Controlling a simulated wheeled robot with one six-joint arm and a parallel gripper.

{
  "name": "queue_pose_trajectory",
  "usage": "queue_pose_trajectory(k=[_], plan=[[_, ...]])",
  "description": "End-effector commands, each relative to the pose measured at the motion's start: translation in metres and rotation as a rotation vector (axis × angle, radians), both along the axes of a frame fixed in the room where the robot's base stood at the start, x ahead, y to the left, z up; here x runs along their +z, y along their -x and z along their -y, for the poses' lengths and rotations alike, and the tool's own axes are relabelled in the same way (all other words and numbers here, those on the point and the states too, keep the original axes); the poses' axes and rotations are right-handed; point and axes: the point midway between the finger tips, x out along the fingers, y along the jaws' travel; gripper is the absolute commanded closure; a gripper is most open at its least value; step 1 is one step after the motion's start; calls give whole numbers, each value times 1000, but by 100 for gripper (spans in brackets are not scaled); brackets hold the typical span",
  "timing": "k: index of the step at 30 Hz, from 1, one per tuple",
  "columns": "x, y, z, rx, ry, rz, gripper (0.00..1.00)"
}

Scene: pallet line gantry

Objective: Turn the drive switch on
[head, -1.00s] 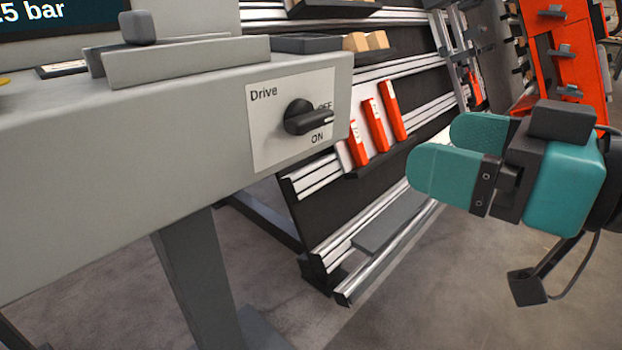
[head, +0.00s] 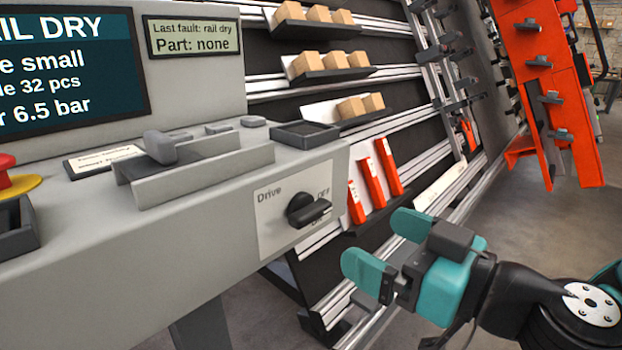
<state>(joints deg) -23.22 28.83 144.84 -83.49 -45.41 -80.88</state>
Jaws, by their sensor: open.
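The drive switch (head: 309,209) is a black rotary knob on a white plate (head: 270,222) marked "Drive", on the end face of the grey console. "OFF" shows at the plate's upper right; the "ON" label is mostly hidden by the knob. The knob's handle points right, between the two labels as far as I can see. My gripper (head: 384,250) has teal fingers, is open and empty, and is to the right of the switch and lower in the picture, apart from it.
The grey console (head: 120,240) carries a screen (head: 65,65) reading "RAIL DRY", a small fault display (head: 193,37) and a red button (head: 8,170). Behind stands a rack with wooden blocks (head: 345,60) and red-orange parts (head: 372,182). An orange frame (head: 545,90) stands at the right.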

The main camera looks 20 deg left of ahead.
Motion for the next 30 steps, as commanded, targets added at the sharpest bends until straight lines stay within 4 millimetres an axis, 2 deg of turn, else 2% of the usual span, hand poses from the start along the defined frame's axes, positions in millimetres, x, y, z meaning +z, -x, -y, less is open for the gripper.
queue_pose_trajectory(k=[2,18,23,30], plan=[[8,-6,-16,5,1,-2,0],[4,-38,-96,4,1,3,0],[1,-43,-106,2,0,2,0],[0,-44,-108,1,-1,1,0]])
